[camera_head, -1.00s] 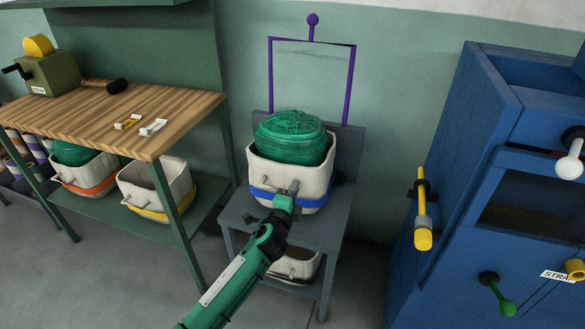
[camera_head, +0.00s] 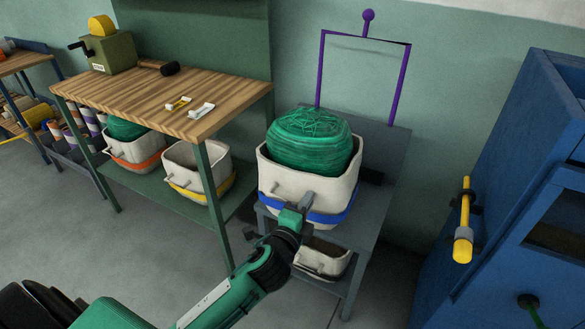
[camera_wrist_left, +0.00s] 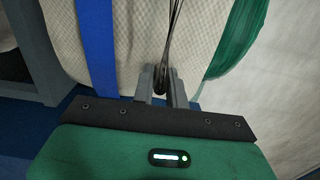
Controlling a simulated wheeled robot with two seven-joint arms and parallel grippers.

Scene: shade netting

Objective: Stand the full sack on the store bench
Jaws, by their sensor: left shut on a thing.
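The full sack (camera_head: 300,193) is off-white with a blue band, and green netting (camera_head: 309,145) bulges from its top. It is upright at the front left of a grey stand (camera_head: 385,155); I cannot tell whether its base touches the stand. My left gripper (camera_head: 308,198) is shut on the sack's front, at its grip below the rim. In the left wrist view the fingers (camera_wrist_left: 162,88) close on a dark cord-like part against the pale cloth (camera_wrist_left: 140,45). No bench is labelled as the store bench; a wooden-topped bench (camera_head: 150,100) stands left. My right gripper is out of view.
Sacks with orange (camera_head: 133,150) and yellow bands (camera_head: 198,172) sit on the bench's lower shelf. Another sack (camera_head: 322,258) is under the stand. A purple frame (camera_head: 403,85) rises behind. A blue cabinet (camera_head: 510,180) stands right. Floor (camera_head: 130,240) at left is clear.

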